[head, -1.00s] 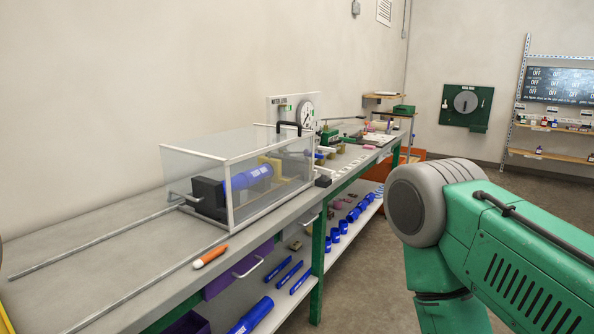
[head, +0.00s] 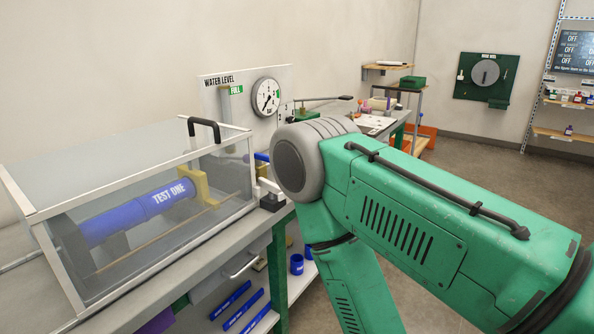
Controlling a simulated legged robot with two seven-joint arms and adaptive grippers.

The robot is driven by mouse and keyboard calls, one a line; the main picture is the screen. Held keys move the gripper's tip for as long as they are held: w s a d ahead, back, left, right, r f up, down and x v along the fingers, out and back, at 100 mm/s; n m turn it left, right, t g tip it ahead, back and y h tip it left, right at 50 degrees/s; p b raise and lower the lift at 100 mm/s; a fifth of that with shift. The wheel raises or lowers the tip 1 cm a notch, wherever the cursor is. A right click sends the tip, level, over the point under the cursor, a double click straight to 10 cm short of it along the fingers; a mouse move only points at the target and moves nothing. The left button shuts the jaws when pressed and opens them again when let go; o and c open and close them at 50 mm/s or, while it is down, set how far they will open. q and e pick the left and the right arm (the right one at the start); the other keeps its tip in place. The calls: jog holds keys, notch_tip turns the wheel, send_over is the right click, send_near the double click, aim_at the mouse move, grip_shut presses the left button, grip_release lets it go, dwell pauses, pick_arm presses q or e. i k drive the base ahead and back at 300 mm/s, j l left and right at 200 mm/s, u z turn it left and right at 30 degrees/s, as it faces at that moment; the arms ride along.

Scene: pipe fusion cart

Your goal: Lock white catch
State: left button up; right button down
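A small white catch (head: 269,187) on a black base (head: 272,203) sits on the bench at the right end of the clear tank (head: 130,215). The catch's white part looks raised at a slant, but it is small and I cannot tell whether it is locked. The tank has a clear lid with a black handle (head: 204,127). A blue pipe marked "TEST ONE" (head: 150,205) lies inside. My green right arm comes in from the right, its grey joint just right of the catch. Neither of my grippers is in view.
A water level panel (head: 219,100) with a round gauge (head: 266,97) stands behind the tank. A white drawer handle (head: 243,268) sticks out below the bench's front edge. Open floor lies to the right.

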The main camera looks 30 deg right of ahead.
aim_at(273, 189)
jog(key=i+l, duration=0.15)
jog(key=l, duration=0.2)
jog(key=i+l, duration=0.1)
jog(key=l, duration=0.3)
jog(key=i+l, duration=0.15)
jog(key=l, duration=0.2)
jog(key=i+l, duration=0.1)
jog(key=l, duration=0.25)
